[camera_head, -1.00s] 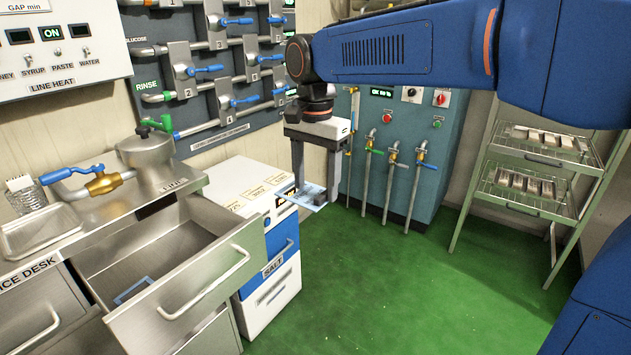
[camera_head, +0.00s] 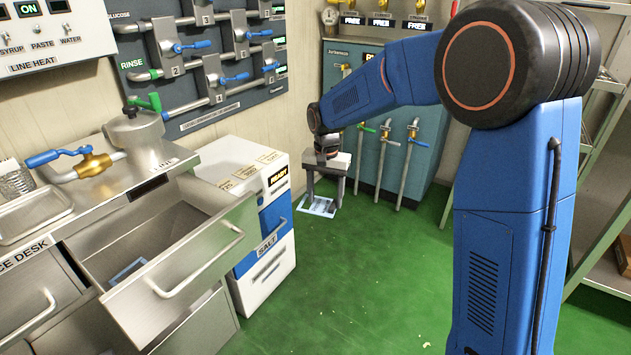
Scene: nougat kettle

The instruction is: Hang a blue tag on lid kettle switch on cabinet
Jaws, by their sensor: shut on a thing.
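My gripper (camera_head: 325,202) points down, shut on a flat blue-edged tag (camera_head: 314,207), held level above the green floor in front of the teal cabinet (camera_head: 425,130). The fingers partly cover the tag. Another blue-edged tag (camera_head: 128,270) lies in the open steel drawer (camera_head: 180,285) at the left. My blue arm covers much of the cabinet's upper front. I cannot make out the lid kettle switch.
The white-and-blue salt unit (camera_head: 270,235) stands left of my gripper. Pipes with blue and green valve handles (camera_head: 412,140) run down the cabinet front. A grey-green rack (camera_head: 590,150) stands at the right. The green floor between is mostly clear.

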